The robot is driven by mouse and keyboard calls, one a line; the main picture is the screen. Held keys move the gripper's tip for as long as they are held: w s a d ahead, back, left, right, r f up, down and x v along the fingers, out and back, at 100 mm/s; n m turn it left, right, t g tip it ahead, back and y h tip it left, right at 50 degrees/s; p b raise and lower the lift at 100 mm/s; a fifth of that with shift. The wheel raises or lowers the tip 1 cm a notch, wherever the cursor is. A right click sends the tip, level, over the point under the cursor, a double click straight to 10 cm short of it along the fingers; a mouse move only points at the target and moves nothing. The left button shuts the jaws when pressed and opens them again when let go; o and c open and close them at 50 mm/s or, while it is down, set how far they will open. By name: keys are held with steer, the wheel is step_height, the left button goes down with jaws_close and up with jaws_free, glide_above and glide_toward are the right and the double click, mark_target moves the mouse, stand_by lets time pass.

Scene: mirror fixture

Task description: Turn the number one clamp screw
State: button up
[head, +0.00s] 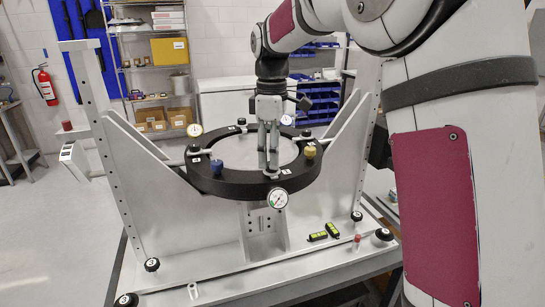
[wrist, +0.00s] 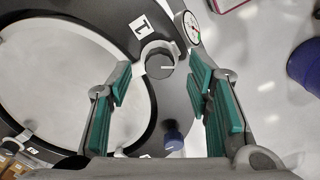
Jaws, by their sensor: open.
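The number one clamp screw (wrist: 160,62) is a dark round knob with a pale line across its top. In the wrist view it sits on the black ring (wrist: 178,105), beside a white label marked 1 (wrist: 141,26). My gripper (wrist: 159,78) is open, with one green-padded finger on each side of the knob and visible gaps to both. I cannot tell how far the fingertips reach down along it.
A dial gauge (head: 278,198) stands at the ring's front, close to my gripper. A blue knob (head: 216,167) and a yellow knob (head: 310,152) rise from the ring. Slanted grey side plates (head: 150,160) flank it. Small black-and-green items (head: 325,232) lie on the base plate.

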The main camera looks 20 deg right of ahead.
steer(key=shift+f, duration=0.95)
jaws_close()
steer(key=shift+m, duration=0.4)
